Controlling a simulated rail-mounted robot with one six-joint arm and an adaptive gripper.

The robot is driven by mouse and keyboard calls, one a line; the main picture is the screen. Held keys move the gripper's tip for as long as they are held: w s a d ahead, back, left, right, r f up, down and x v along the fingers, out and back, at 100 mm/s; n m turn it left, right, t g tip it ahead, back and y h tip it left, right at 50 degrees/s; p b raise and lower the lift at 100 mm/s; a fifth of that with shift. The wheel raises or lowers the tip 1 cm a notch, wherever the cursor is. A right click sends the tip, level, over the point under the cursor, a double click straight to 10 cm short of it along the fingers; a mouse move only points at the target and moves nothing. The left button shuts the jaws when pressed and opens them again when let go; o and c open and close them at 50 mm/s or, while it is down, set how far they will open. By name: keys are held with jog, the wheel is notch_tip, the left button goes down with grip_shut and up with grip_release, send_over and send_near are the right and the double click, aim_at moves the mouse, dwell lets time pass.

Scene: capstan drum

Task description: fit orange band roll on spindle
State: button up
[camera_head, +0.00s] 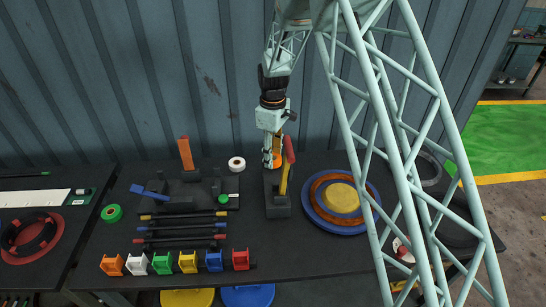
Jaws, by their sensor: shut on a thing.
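My gripper (272,157) hangs down at the back middle of the dark table, behind a dark block stand. It is shut on the orange band roll (267,161), of which only a small part shows between and beside the fingers. The dark stand (278,209) carries a red-topped handle (289,149) and a yellow part (283,180) that partly cover the view of the gripper. I cannot tell which upright is the spindle. I cannot tell whether the roll touches the table or the stand.
A white roll (236,163) stands left of my gripper, a green roll (112,213) further left. Several coloured holders (188,262) line the front. A round blue-rimmed disc (318,216) lies right.

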jog(key=shift+f, duration=0.5)
dwell(0.3)
jog(key=o, duration=0.9)
jog(key=shift+o, duration=0.2)
jog(key=shift+r, duration=0.1)
notch_tip(320, 180, up, 11)
jog(key=shift+r, duration=0.4)
